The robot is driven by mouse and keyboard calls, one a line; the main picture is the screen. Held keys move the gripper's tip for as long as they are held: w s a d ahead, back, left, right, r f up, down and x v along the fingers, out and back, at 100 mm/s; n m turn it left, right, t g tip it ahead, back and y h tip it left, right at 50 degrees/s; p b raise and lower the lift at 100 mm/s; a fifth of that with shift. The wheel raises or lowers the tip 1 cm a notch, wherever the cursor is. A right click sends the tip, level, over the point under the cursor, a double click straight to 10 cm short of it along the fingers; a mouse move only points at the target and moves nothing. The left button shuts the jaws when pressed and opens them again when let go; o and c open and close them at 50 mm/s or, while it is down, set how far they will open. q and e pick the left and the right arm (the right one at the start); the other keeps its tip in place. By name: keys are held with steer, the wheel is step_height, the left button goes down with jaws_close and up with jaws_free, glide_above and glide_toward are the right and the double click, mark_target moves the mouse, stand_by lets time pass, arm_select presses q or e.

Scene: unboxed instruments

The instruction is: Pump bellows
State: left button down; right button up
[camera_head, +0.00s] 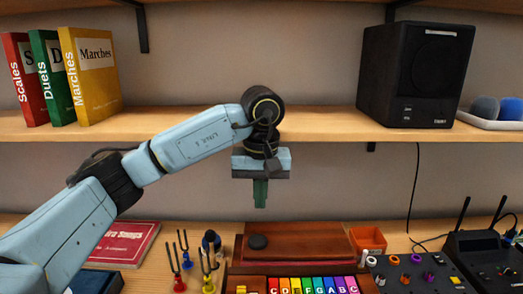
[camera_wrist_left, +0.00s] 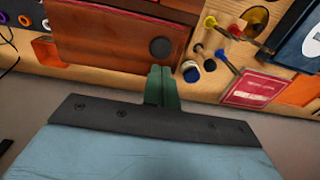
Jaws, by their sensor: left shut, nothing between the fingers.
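The wooden instrument (camera_head: 300,244) with a reddish-brown top stands on the table at the front centre, and its colored lettered keys (camera_head: 312,284) face forward. I take its lid, with a round black knob (camera_head: 257,242) at the left, to be the bellows part; it also shows in the left wrist view (camera_wrist_left: 110,35), with the knob (camera_wrist_left: 159,47). My left gripper (camera_head: 260,205) points down above the lid near the knob, apart from it. Its green fingers (camera_wrist_left: 162,85) are together and empty. My right gripper is in neither view.
Tuning forks (camera_head: 183,262) stand left of the instrument, near a red book (camera_head: 123,243). An orange bin (camera_head: 369,240) and a black mixer panel (camera_head: 418,270) are on the right. A shelf (camera_head: 310,124) with books and a black speaker (camera_head: 415,75) runs behind.

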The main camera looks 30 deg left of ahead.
arm_select(q)
step_height(320, 180, up, 11)
steer(key=p, duration=0.2)
steer(key=shift+s+d+f, duration=0.15)
steer(key=shift+d, duration=0.05)
